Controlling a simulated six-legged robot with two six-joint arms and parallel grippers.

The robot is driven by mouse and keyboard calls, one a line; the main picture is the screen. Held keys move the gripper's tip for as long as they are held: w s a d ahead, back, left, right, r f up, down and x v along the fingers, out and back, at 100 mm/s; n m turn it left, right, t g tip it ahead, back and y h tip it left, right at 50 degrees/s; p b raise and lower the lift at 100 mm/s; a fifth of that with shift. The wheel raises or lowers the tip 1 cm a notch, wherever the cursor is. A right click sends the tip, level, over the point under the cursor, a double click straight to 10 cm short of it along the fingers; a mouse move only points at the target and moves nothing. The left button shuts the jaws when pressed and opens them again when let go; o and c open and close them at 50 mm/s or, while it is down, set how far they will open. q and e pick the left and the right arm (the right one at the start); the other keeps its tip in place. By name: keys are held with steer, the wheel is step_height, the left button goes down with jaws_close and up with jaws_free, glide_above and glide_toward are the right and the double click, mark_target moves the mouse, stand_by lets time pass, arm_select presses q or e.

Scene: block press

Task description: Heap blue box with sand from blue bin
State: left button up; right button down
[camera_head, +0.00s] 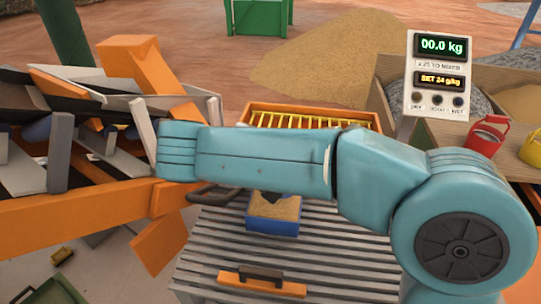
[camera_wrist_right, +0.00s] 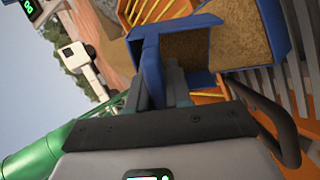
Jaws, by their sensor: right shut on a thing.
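In the head view a small blue box (camera_head: 272,226) with sand in it stands on the slatted grey top (camera_head: 330,240), below my teal right arm. The arm crosses the middle and hides my right gripper from that view. In the right wrist view my right gripper (camera_wrist_right: 172,88) is shut on a blue part (camera_wrist_right: 148,65), perhaps a scoop. Sand (camera_wrist_right: 186,48) shows inside blue walls just beyond the fingers. More sand (camera_wrist_right: 240,35) lies in a blue container beside it. I cannot tell which of these is the bin. My left gripper is not in view.
An orange tray with yellow bars (camera_head: 300,121) lies behind the arm. A display panel (camera_head: 437,75) reads 00.0 kg. Red (camera_head: 484,138) and yellow (camera_head: 533,150) buckets stand at the right. Orange and grey beams (camera_head: 90,215) crowd the left.

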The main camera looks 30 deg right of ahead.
step_height(320, 180, up, 5)
steer(key=g+y+p, duration=0.2)
steer(key=y+p, duration=0.3)
steer(key=p, duration=0.2)
steer(key=g+y+p, duration=0.2)
steer(key=y+p, duration=0.3)
steer(key=p, duration=0.2)
stand_by(0.4)
